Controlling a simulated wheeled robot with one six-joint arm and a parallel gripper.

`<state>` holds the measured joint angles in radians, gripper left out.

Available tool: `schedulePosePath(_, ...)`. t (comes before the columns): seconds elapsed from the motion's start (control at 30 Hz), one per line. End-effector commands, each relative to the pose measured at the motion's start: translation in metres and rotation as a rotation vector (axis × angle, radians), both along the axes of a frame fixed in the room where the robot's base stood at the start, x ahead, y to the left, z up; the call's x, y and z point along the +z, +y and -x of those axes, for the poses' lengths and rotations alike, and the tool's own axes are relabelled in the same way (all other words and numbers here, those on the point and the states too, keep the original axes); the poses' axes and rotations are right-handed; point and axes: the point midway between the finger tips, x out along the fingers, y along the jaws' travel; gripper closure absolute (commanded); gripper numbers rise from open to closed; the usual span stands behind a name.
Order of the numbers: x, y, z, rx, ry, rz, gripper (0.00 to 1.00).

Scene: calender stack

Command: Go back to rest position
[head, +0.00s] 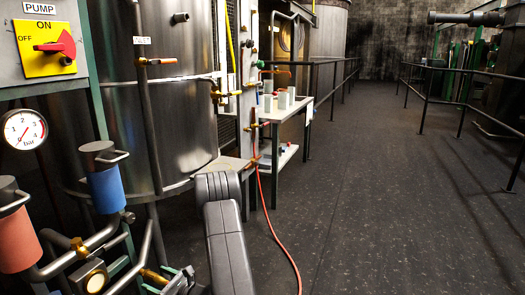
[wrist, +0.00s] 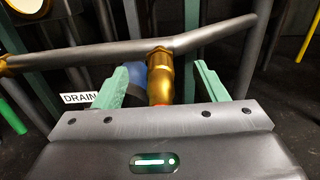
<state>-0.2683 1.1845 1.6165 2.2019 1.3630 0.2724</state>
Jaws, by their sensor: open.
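My gripper (wrist: 163,76) is open in the wrist view, its two green fingers spread apart. Between the fingers, in the picture, is a brass fitting (wrist: 160,72) under a grey pipe (wrist: 100,56). I cannot tell whether the fingers touch it. A "DRAIN" label (wrist: 79,98) is left of the left finger. In the head view my grey arm reaches down at the bottom middle, and part of my gripper (head: 180,281) shows at the lower edge, close to the pipework.
A pump panel (head: 47,45), a pressure gauge (head: 24,130), a blue-bodied valve (head: 108,188) and an orange-bodied valve (head: 15,235) stand at the left. A steel tank (head: 180,110) is behind. A red hose (head: 272,225) lies on the floor. The aisle (head: 370,200) at right is clear.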

Motion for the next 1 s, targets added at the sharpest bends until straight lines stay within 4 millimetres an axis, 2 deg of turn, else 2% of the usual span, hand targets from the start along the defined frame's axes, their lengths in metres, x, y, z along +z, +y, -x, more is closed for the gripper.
schedulePosePath(0.43, -0.001, -0.063, 0.025, -0.004, 0.001, 0.000, 0.35)
schedulePosePath(0.5, 0.002, -0.045, 0.020, 0.004, -0.001, -0.001, 0.35)
schedulePosePath(0.8, 0.002, 0.005, -0.001, 0.004, -0.002, 0.000, 0.35)
schedulePosePath(0.97, 0.002, -0.026, 0.010, -0.005, 0.004, 0.000, 0.35)
schedulePosePath(1.0, 0.004, -0.024, 0.010, -0.002, 0.002, 0.000, 0.35)
